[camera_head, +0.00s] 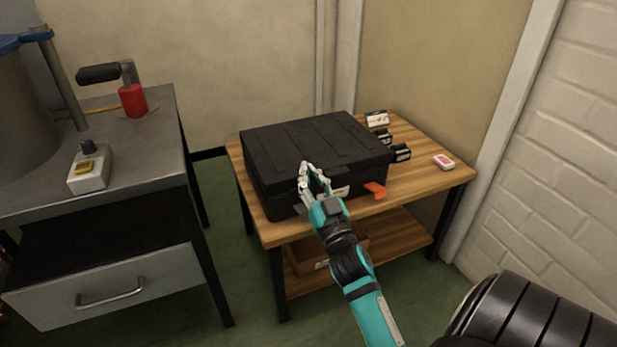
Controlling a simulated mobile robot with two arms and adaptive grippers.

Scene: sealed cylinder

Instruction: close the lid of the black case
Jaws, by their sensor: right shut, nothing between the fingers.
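The black case (285,150) lies on a wooden table (432,182), and its lid looks down flat on its body. An orange tab (375,190) sticks out near its front right corner. My right gripper (315,172) is at the front edge of the case, in front of its front face. Its fingers are shut with nothing between them. Whether they touch the case I cannot tell. The gripper hides part of the case's front. My left gripper is out of the picture.
Small black items (401,153), a white box (377,118) and a red-and-white pack (443,162) lie right of the case. A lower shelf holds a brown box (305,262). A metal bench (150,150) stands left, with a red object (133,101) and a switch box (90,170).

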